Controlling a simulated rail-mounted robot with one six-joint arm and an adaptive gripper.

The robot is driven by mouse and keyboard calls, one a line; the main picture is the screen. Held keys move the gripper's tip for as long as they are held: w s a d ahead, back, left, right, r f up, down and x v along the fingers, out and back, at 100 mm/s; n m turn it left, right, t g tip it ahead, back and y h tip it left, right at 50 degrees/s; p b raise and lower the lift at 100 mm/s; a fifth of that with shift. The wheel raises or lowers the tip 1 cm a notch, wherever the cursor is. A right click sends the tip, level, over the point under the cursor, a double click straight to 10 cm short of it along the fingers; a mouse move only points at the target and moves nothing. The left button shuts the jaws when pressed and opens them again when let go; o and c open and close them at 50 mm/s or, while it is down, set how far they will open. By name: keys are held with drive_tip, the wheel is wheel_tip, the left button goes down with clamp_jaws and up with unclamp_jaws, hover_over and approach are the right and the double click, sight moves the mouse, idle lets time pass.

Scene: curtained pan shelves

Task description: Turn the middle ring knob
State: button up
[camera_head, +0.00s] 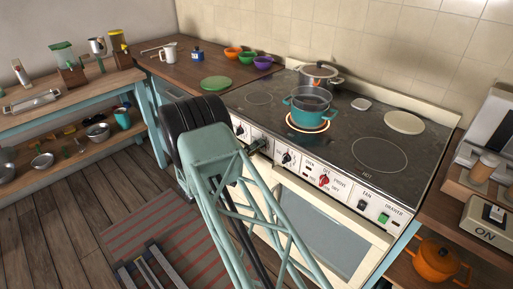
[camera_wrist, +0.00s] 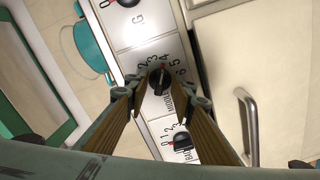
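The middle ring knob (camera_wrist: 159,82) is a black knob on the white control panel, with partly readable "MIDDLE" lettering below it. Numbers curve around it, and a red mark shows at its top near the 4. My gripper (camera_wrist: 162,92) is open, with one finger on each side of the knob in the wrist view. A gap shows on both sides; whether the tips are level with the knob I cannot tell. In the head view my gripper (camera_head: 262,146) is at the stove's front panel, and it and my arm hide this knob.
Neighbouring knobs (camera_wrist: 128,3) (camera_wrist: 182,142) sit close on both sides along the panel. A metal oven handle (camera_wrist: 248,125) stands out at the right. A teal pot (camera_head: 308,103) is on a glowing ring, with a steel pot (camera_head: 320,76) behind.

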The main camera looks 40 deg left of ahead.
drive_tip(key=shift+s+a, duration=0.1)
drive_tip(key=shift+s, duration=1)
drive_tip(key=shift+s+a, duration=0.15)
drive_tip(key=shift+s, duration=1.25)
drive_tip(key=shift+s+a, duration=0.1)
drive_tip(key=shift+s, duration=1.3)
